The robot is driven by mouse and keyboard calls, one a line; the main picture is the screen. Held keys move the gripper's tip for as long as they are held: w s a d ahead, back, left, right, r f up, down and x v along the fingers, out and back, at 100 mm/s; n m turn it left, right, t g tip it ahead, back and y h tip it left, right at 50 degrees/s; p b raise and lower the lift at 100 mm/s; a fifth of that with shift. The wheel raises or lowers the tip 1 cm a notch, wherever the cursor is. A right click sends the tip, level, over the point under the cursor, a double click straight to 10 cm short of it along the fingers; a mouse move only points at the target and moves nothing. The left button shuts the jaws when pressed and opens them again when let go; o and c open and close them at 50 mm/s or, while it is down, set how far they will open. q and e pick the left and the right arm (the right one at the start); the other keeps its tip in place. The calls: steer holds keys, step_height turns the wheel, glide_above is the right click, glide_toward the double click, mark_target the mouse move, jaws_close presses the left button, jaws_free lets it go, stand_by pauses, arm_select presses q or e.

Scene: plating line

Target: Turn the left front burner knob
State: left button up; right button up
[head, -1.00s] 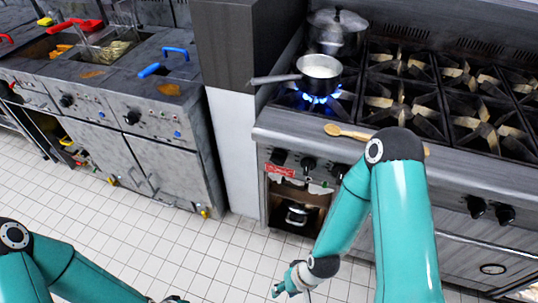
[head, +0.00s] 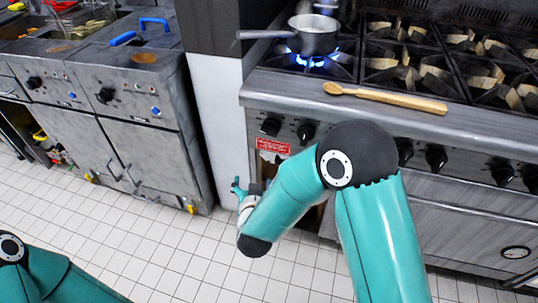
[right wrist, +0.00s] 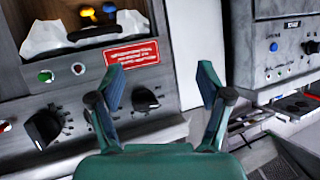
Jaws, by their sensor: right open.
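On the range front in the head view, two black knobs sit at the left end, the leftmost knob (head: 271,126) and a second knob (head: 306,133). I cannot tell which serves the left front burner. The right wrist view looks upside down. It shows the leftmost knob (right wrist: 145,98) between my open fingers, further off, and the second knob (right wrist: 42,128) to the left. My right gripper (head: 238,187) is open and empty, low beside the white pillar, and also shows in the wrist view (right wrist: 160,90). My left gripper is out of view.
A saucepan (head: 313,36) stands over a blue flame at the left front burner. A wooden spoon (head: 390,98) lies on the range's front ledge. A red label (head: 273,146) is below the knobs. The white pillar (head: 219,120) and grey fryer cabinet (head: 140,120) stand left.

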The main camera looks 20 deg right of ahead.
mark_target(268, 133)
step_height(268, 133, up, 8)
steer(key=s+a+m+t+h+b, duration=0.1)
steer(key=s+m+t+h+b, duration=0.15)
steer(key=m+h+b, duration=0.35)
arm_select(q)
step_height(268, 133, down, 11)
steer(key=b, duration=0.2)
arm_select(e)
steer(key=shift+n+h, duration=0.5)
steer(key=shift+n, duration=0.3)
steer(key=x, duration=1.6)
steer(key=shift+w+d+f, duration=0.1)
steer(key=shift+d+f, duration=0.1)
steer(key=shift+f, duration=0.2)
steer(key=c, duration=1.1)
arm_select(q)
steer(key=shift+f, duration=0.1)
